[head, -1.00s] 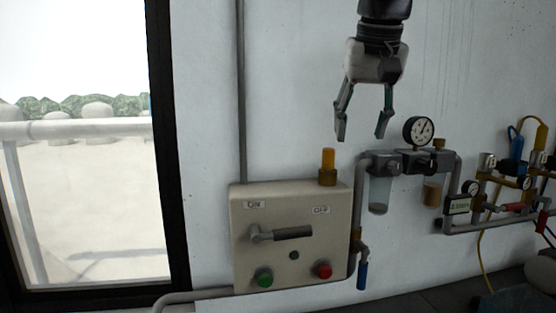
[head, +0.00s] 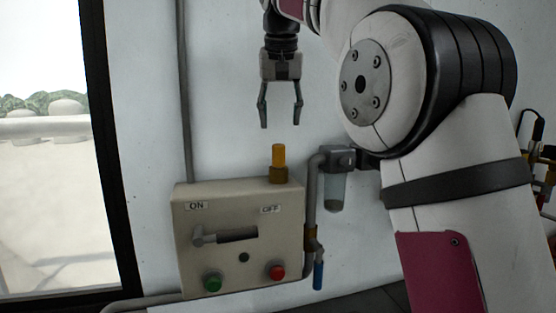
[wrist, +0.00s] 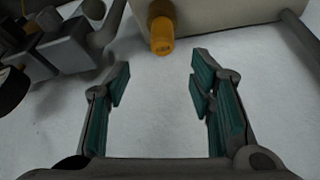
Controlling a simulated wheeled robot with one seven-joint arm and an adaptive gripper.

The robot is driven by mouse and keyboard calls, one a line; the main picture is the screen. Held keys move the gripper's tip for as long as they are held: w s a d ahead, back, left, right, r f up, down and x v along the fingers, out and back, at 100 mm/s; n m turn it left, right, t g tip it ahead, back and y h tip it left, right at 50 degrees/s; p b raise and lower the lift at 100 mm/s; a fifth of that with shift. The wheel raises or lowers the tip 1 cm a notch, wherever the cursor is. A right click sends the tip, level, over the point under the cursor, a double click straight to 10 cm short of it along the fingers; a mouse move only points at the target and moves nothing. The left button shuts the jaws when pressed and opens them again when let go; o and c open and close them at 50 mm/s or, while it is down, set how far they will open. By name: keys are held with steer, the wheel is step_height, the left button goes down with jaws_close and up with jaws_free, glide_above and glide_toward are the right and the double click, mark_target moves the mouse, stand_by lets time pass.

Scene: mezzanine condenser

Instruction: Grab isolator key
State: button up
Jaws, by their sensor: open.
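An orange cylinder (head: 278,156), likely the isolator key, stands upright in a brass collar (head: 279,175) on top of a beige switch box (head: 190,247). My gripper (head: 279,125) points down directly above the cylinder in the head view, apart from it, with its fingers open and empty. In the wrist view, the cylinder (wrist: 162,37) shows just beyond the open fingertips (wrist: 160,62), near the middle of the gap. The box front bears ON and OFF labels, a grey lever (head: 236,236), a green button (head: 212,282) and a red button (head: 277,272).
A grey pipe with a clear filter bowl (head: 335,190) and a blue-handled valve (head: 318,275) stands right of the box. A conduit (head: 183,90) runs up the wall. A window (head: 45,200) is at left. My arm covers the right side. The wall around my gripper is clear.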

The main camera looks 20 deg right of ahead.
mark_target(279, 145)
steer(key=x, duration=0.4)
steer(key=shift+w+f, duration=0.1)
steer(key=shift+f, duration=0.2)
steer(key=shift+s+a+p+x, duration=0.15)
steer(key=shift+p+x, duration=0.4)
steer(key=shift+x, duration=0.75)
steer(key=shift+s+a+p+x, duration=0.15)
steer(key=shift+p+x, duration=0.35)
steer(key=shift+x, duration=0.75)
steer(key=shift+d+f, duration=0.1)
steer(key=shift+f, duration=0.1)
jaws_close()
